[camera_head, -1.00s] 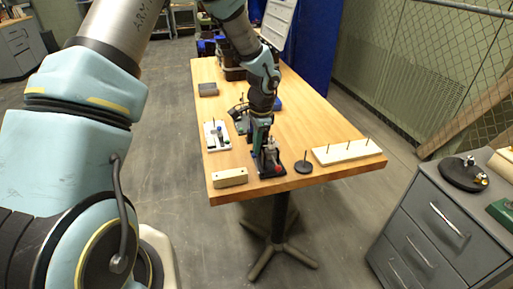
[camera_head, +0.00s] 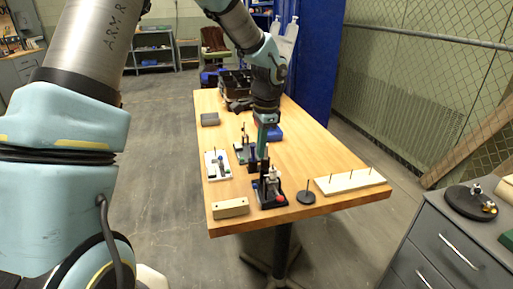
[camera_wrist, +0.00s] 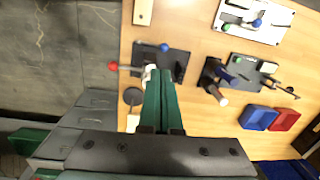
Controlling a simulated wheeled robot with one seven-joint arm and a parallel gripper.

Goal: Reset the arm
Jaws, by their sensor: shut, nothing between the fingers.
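My arm reaches over the wooden table (camera_head: 310,155) from the upper left in the head view. My gripper (camera_head: 262,155) points down above the table, behind the black-based fixture (camera_head: 272,200) at the front. In the wrist view my gripper (camera_wrist: 161,74) shows its two green fingers side by side, shut with nothing between them. The black-based fixture (camera_wrist: 178,62), with a red knob at its left, lies below and beyond the fingertips there, partly hidden by them.
A tan block (camera_head: 230,208), a black disc with a peg (camera_head: 306,198) and a white peg board (camera_head: 350,182) stand along the front. A white board (camera_head: 211,170) and a blue bin (camera_head: 275,132) lie farther back. A grey drawer cabinet (camera_head: 440,250) stands at right.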

